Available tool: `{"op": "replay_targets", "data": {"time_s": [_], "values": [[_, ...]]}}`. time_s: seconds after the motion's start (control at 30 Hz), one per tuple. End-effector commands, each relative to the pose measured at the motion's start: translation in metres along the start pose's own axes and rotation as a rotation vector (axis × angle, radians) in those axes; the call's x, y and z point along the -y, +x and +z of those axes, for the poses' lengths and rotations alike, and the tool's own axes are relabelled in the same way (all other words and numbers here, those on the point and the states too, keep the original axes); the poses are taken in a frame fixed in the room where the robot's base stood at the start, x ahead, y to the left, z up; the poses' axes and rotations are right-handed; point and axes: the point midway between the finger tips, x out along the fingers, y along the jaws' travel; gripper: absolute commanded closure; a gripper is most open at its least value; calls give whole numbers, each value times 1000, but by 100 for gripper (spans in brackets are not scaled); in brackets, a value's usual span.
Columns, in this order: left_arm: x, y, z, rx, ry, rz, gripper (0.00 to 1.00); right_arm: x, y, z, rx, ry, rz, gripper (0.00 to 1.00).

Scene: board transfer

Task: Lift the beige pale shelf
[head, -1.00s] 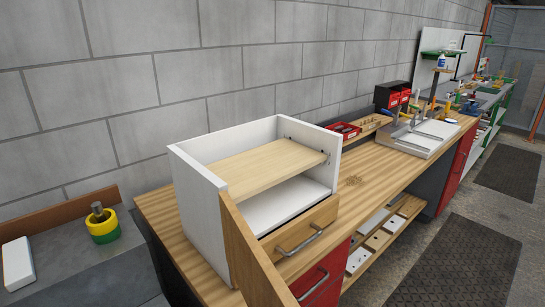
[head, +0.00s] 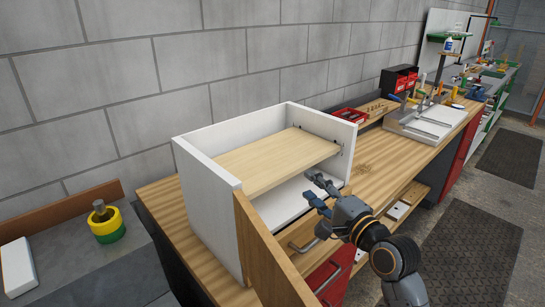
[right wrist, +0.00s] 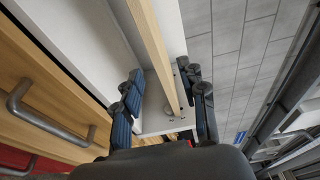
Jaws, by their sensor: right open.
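The beige pale shelf (head: 265,160) lies flat inside an open-topped white cabinet (head: 205,190), between its side walls. My right gripper (head: 311,186) is open and empty at the cabinet's open front, near the right part of the shelf's front edge. In the right wrist view the shelf's edge (right wrist: 153,50) runs between the two spread fingers of the right gripper (right wrist: 166,95), with a gap on each side. I cannot tell whether the fingertips overlap the shelf in depth. My left gripper is not in view.
A wooden door panel (head: 268,250) stands open at the cabinet's front left. A yellow-green tape roll (head: 106,226) lies on the grey bench at left.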

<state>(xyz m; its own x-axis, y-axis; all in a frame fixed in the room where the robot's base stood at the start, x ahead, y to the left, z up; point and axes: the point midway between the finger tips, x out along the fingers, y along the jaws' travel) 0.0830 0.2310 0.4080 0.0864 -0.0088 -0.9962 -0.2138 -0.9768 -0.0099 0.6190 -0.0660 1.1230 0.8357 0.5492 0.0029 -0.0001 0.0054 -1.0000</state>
Motion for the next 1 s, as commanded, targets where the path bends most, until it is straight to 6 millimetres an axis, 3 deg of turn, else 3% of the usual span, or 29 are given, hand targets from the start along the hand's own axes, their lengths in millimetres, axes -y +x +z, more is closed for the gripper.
{"op": "replay_targets", "data": {"time_s": [0.3, 0.57, 1.0], "values": [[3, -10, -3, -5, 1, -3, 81, 0, 59, 0, 0, -3, 2, 58], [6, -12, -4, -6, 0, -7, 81, -2, 76, 0, 0, -5, 4, 58], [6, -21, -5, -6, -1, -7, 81, -9, 122, -2, 0, -5, 4, 58]]}}
